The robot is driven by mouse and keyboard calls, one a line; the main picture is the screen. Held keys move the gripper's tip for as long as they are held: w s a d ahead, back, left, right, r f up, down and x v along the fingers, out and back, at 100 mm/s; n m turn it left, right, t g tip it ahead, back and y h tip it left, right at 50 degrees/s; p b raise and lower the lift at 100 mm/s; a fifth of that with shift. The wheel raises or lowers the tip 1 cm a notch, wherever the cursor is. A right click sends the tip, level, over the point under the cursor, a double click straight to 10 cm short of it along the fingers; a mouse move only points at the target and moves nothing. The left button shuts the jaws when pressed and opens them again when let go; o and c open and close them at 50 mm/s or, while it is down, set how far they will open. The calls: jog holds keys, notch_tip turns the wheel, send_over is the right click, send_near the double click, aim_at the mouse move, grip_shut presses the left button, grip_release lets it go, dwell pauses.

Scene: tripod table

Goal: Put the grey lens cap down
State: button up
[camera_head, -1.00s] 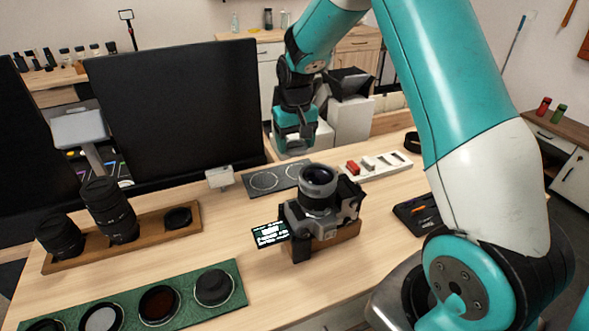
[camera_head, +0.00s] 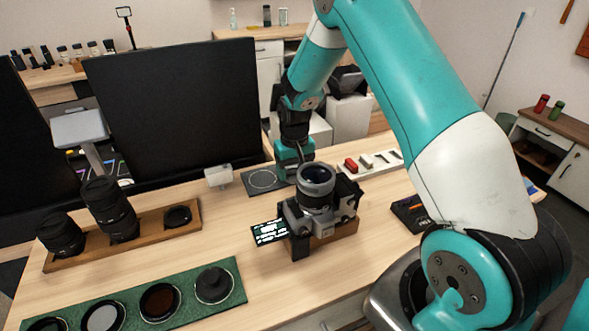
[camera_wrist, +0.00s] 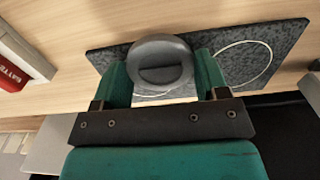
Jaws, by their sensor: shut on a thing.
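My gripper (camera_wrist: 160,82) is shut on the grey lens cap (camera_wrist: 160,62), a round disc with a raised bar, held between the teal fingers. The cap is over one end of the dark speckled mat (camera_wrist: 112,58), which bears two pale ring outlines. The cap covers most of one ring; the other ring is bare. I cannot tell whether the cap touches the mat. In the head view, my gripper (camera_head: 292,172) is at the right end of the mat (camera_head: 258,190), behind the camera (camera_head: 317,205), and the cap is hidden.
The camera with upturned lens stands close in front of my gripper. A white tray (camera_head: 380,170) with red and grey pieces lies to the right. A wooden lens tray (camera_head: 150,226) and a green mat (camera_head: 237,290) with filters lie left. A small white block (camera_head: 218,176) stands left of the speckled mat.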

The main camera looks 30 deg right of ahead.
aim_at(294, 173)
jog(key=o, duration=1)
jog(key=shift+c, duration=0.2)
jog(key=shift+r, duration=0.1)
notch_tip(294, 173, up, 11)
jog(key=b, duration=0.1)
jog(key=s+a+r+n+y, duration=0.2)
jog(key=s+a+r+n, duration=0.2)
jog(key=s+a+r, duration=0.7)
jog(key=s+a+n+y, duration=0.1)
jog(key=s+a+n, duration=0.1)
jog(key=s+a, duration=0.3)
jog(key=s+a+n+y, duration=0.1)
jog(key=s+a+n, duration=0.2)
jog(key=s, duration=1)
jog(key=a, duration=0.2)
jog(key=shift+a+r, duration=0.35)
